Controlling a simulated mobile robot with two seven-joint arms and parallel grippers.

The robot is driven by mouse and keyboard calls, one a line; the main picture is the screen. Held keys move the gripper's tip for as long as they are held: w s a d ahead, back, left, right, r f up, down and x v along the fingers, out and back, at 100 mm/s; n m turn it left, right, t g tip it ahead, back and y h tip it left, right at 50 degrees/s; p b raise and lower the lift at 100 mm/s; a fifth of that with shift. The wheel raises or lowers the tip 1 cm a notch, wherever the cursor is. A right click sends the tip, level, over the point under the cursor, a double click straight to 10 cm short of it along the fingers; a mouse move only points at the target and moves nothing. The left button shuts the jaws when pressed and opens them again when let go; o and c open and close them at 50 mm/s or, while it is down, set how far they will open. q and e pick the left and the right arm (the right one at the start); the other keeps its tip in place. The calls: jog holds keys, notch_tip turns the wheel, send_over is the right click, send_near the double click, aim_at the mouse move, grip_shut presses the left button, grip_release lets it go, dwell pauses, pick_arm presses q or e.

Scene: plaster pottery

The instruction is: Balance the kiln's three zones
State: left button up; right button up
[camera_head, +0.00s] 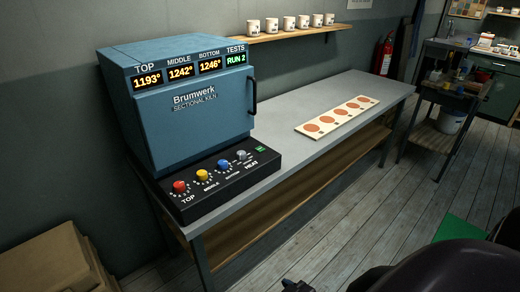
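A blue Brumwerk sectional kiln (185,125) stands on the left end of the grey bench, its door shut. Its displays read TOP 1193° (147,80), MIDDLE 1242° (181,72), BOTTOM 1246° (210,65) and TESTS RUN 2 (236,58). The black control panel (215,190) in front has a red TOP knob (179,186), a yellow MIDDLE knob (202,175), a blue BOTTOM knob (222,165) and a grey HEAT control (241,155) beside a small green light or button (260,149). A dark piece, apparently my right gripper (298,286), is cut off at the bottom edge; its opening is unclear. My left gripper is not visible.
A pale strip with several orange discs (337,116) lies on the bench (290,120), which is otherwise clear. Several white cups stand on a wall shelf (290,34). A cart (440,105) and a fire extinguisher (383,55) are at right. Cardboard boxes (50,260) sit lower left.

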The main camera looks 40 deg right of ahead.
grip_shut()
dwell(1.4)
